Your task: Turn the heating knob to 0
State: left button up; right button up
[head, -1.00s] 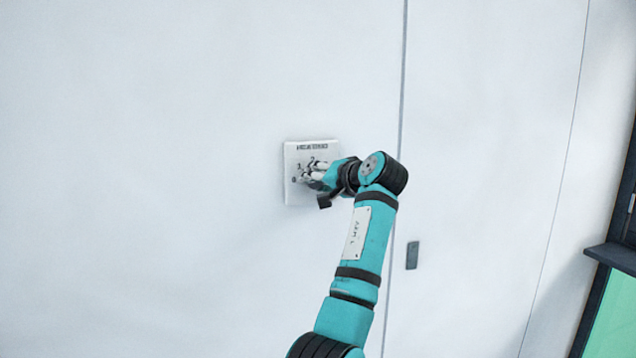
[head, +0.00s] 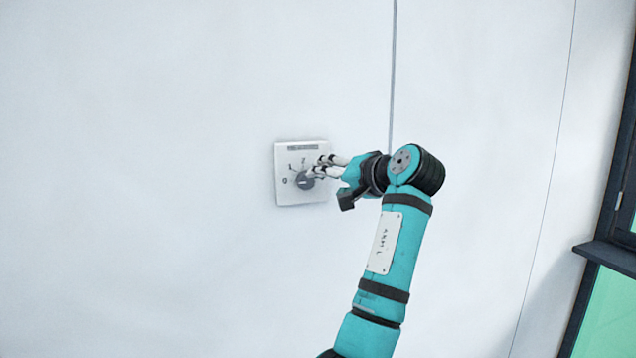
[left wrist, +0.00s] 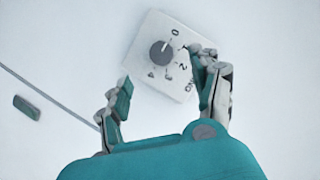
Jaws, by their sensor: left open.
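A dark round heating knob (head: 305,181) sits on a square pale plate (head: 283,198) on the white wall. The left wrist view also shows the knob (left wrist: 161,53) and plate (left wrist: 150,25), with digits around the knob and the 0 above it. The light mark on the knob appears to point toward the 0. My left gripper (head: 319,166) is open and empty, just off the plate to the right of the knob. In the left wrist view its fingers (left wrist: 163,75) are spread apart, with the knob beyond them. My right gripper is not in view.
A small dark grey rectangular fitting (left wrist: 27,107) is on the wall at the left of the left wrist view. A vertical seam runs down the wall right of the plate. A dark-framed window (head: 605,250) is at the far right. The wall left of the plate is clear.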

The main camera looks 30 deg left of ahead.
pick_arm(q)
jog(key=shift+v, duration=1.45)
jog(key=shift+a, duration=0.1)
